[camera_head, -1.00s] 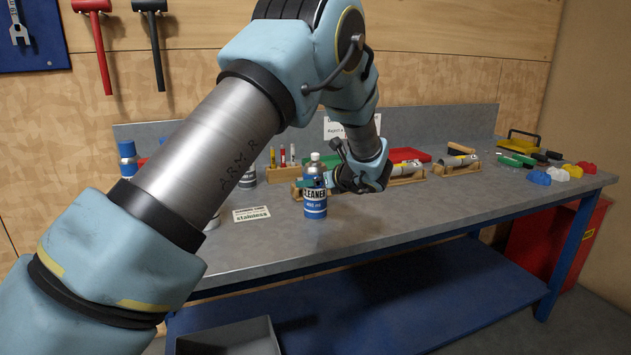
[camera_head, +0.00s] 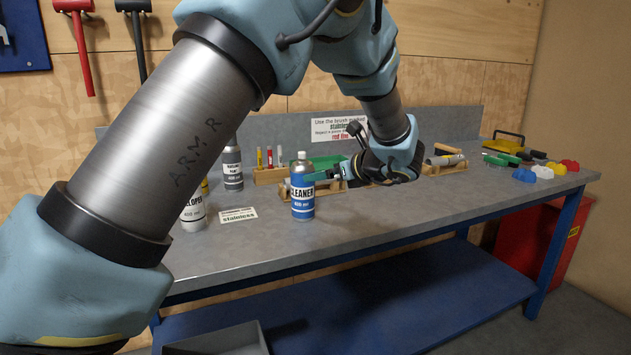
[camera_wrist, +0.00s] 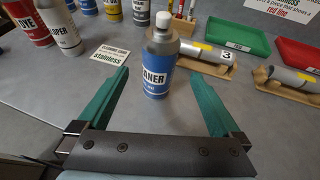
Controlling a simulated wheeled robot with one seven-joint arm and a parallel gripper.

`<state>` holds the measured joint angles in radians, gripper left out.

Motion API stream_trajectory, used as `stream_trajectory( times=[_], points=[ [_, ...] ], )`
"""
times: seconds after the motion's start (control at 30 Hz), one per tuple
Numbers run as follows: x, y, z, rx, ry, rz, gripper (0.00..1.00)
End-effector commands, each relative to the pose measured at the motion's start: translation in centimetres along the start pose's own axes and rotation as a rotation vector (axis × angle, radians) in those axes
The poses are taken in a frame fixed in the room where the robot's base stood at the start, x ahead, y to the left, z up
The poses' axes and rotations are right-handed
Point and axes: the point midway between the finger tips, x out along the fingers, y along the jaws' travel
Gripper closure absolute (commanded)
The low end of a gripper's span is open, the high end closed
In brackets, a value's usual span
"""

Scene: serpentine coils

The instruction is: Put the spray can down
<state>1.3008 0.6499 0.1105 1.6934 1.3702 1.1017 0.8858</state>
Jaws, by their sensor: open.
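The spray can (camera_head: 302,188), blue and silver with a "CLEANER" label and a white cap, stands upright on the grey workbench (camera_head: 400,206) near its front. In the wrist view the can (camera_wrist: 160,62) stands just beyond and between the green fingers. My gripper (camera_wrist: 160,82) is open, its two fingers spread wide on either side, with a gap between each finger and the can. In the head view my gripper (camera_head: 330,175) is partly hidden behind the can and by my wrist.
Other cans, including a grey one (camera_head: 232,165) and one labelled "...LOPER" (camera_head: 193,212), stand to the left. A stainless card (camera_head: 238,214) lies beside the can. A green tray (camera_wrist: 226,35), a red tray (camera_wrist: 299,56) and a cylinder on a wooden cradle (camera_wrist: 207,58) lie behind and right.

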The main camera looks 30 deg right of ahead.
Motion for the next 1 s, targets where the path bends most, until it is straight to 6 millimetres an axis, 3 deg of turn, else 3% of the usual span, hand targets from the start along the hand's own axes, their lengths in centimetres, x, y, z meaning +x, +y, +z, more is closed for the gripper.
stream_trajectory(
  times=[0.33, 0.47, 0.57, 0.7, 0.83, 1.0],
  points=[
    [-1.1, 0.1, 0.0, -0.002, 0.002, 0.003, 0.00],
    [0.7, 2.6, 0.1, -0.061, 0.050, 0.054, 0.00],
    [3.7, 7.8, -0.2, -0.201, 0.151, 0.163, 0.00],
    [7.4, 18.8, -1.9, -0.555, 0.335, 0.409, 0.00],
    [7.8, 28.1, -4.2, -0.956, 0.455, 0.659, 0.00],
    [5.7, 37.3, -6.9, -1.532, 0.497, 0.985, 0.00]
  ],
)
